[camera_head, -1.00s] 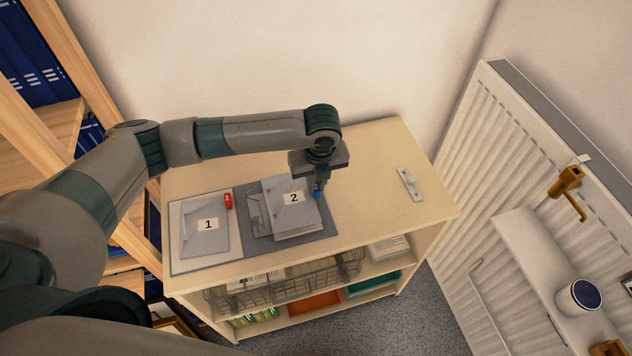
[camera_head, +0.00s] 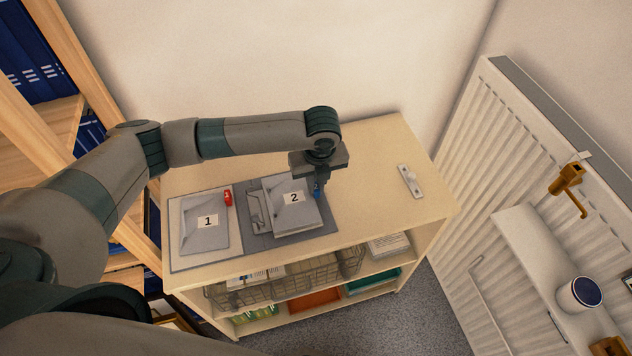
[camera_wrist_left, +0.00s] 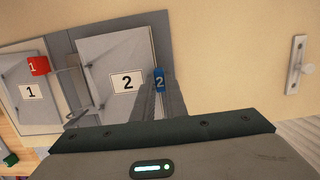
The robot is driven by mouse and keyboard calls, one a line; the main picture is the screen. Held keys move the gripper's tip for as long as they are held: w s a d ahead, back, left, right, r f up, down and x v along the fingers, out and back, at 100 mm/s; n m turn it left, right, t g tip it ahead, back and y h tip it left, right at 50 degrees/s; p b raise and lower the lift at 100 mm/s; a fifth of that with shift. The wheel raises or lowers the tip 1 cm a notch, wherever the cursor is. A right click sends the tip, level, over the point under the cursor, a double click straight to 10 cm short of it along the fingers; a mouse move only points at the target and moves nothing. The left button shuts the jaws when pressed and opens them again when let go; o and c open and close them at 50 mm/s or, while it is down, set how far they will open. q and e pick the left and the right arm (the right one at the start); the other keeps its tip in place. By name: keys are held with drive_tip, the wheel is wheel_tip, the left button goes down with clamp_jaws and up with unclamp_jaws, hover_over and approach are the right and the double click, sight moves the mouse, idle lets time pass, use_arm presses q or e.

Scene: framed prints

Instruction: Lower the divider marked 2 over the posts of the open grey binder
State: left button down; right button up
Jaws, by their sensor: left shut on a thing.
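The divider marked 2 (camera_head: 296,215) is a light grey sheet with a white label. It shows in the left wrist view (camera_wrist_left: 112,60) with a blue "2" tab (camera_wrist_left: 159,79) on its right edge. My left gripper (camera_head: 318,186) is shut on the divider at the blue tab. The divider is over the right part of the open grey binder (camera_head: 327,229), and its exact height is unclear. The metal post mechanism (camera_head: 257,209) shows at the divider's left edge; the posts themselves are hard to make out. My right gripper is not in view.
A metal handle piece (camera_head: 410,181) lies right on the cabinet top (camera_head: 375,165). A white radiator (camera_head: 500,165) stands right; a shelf with blue binders stands left.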

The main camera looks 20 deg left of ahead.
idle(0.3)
use_arm(q)
drive_tip(key=c, duration=1.7)
unclamp_jaws()
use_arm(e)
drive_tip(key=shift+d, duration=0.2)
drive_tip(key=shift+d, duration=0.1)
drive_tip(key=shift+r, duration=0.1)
